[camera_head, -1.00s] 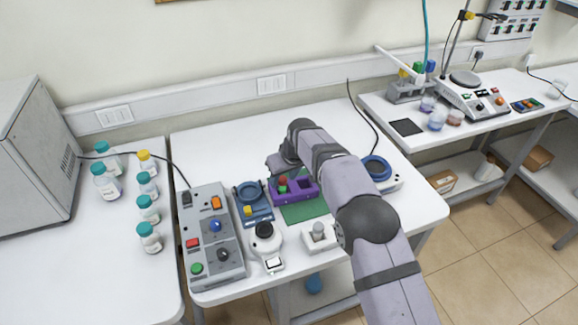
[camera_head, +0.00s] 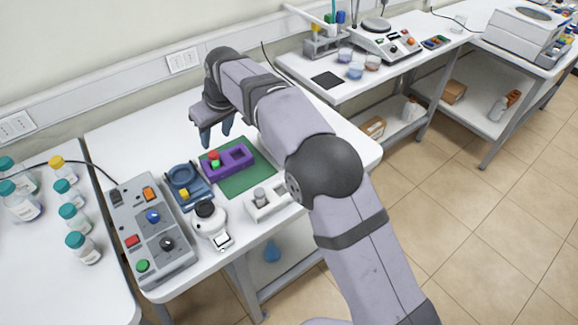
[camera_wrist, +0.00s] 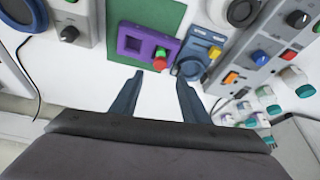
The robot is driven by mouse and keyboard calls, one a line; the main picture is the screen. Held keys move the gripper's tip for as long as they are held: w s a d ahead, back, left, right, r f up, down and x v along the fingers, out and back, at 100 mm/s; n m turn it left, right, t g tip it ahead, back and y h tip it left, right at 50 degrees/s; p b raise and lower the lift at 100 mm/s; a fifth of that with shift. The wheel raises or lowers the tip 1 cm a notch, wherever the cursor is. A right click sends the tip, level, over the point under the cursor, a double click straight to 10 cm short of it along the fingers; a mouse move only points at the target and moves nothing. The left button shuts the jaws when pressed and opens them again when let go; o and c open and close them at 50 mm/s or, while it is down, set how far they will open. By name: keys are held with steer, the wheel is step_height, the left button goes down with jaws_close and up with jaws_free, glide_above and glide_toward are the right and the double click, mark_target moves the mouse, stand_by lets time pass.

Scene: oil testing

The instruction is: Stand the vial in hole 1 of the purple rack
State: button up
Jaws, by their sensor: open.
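The purple rack (camera_head: 236,161) lies on the green mat (camera_head: 245,180); it also shows in the wrist view (camera_wrist: 133,30). A small red and green piece (camera_head: 214,159) is at the rack's left end; I cannot tell if it is the vial. In the wrist view this piece (camera_wrist: 160,60) is at the rack's near corner, beside a square opening. My gripper (camera_head: 216,139) is open and empty, fingers pointing down, just behind the rack's left end. In the wrist view its fingertips (camera_wrist: 160,80) are apart, with bare table between. I cannot make out hole numbers.
A blue device with a yellow part (camera_head: 183,180) stands left of the rack. A grey control box (camera_head: 150,230) is farther left. The table behind the rack is clear.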

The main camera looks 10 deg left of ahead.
steer(key=s+d+f+m+h, duration=0.1)
steer(key=s+d+m, duration=0.15)
steer(key=d, duration=1.05)
steer(key=s+d+f+m+h, duration=0.1)
steer(key=s+d+f+m, duration=0.15)
steer(key=d, duration=0.95)
steer(key=s+d+f+m+g, duration=0.1)
steer(key=s+d+f+m, duration=0.1)
steer(key=s+d, duration=0.6)
steer(key=s+d+f+m+g+h, duration=0.1)
steer(key=s+d+f+m, duration=0.2)
steer(key=s+d, duration=0.6)
steer(key=s+f, duration=0.1)
steer(key=s, duration=0.2)
steer(key=shift+s+d+f+m+g+h, duration=0.15)
steer(key=shift+s+m+g+h, duration=0.1)
steer(key=shift+m+g+h, duration=0.05)
